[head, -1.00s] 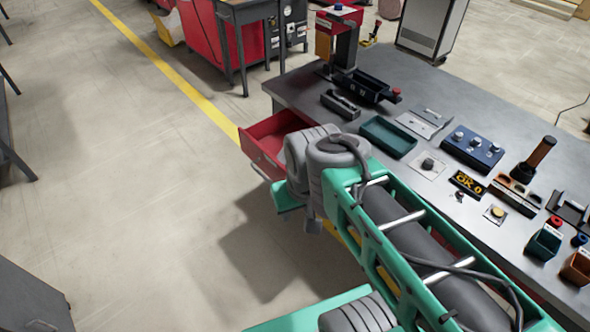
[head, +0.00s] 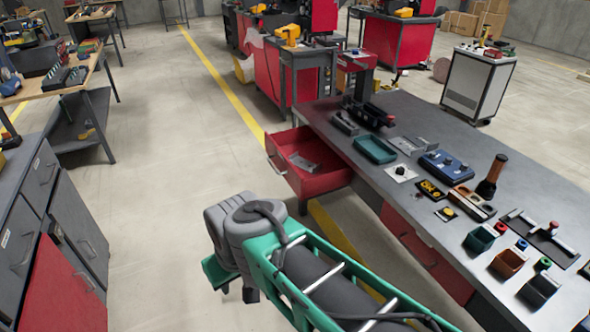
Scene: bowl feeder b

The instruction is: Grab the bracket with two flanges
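No part is clear enough for me to be sure it is the bracket with two flanges. A small grey metal piece (head: 304,162) lies inside the open red drawer (head: 322,183) under the left end of the workbench; its flanges are too small to make out. Thin grey metal pieces (head: 407,146) also lie on the bench top, right of the green tray. My green and grey arm crosses the lower middle of the view, in front of the bench.
The grey workbench (head: 455,133) holds a green tray (head: 375,150), a blue box with knobs (head: 443,165), a dark upright cylinder (head: 491,178) and several small bins, including an orange one (head: 508,263). A grey cabinet (head: 70,215) stands at left. Floor between is clear.

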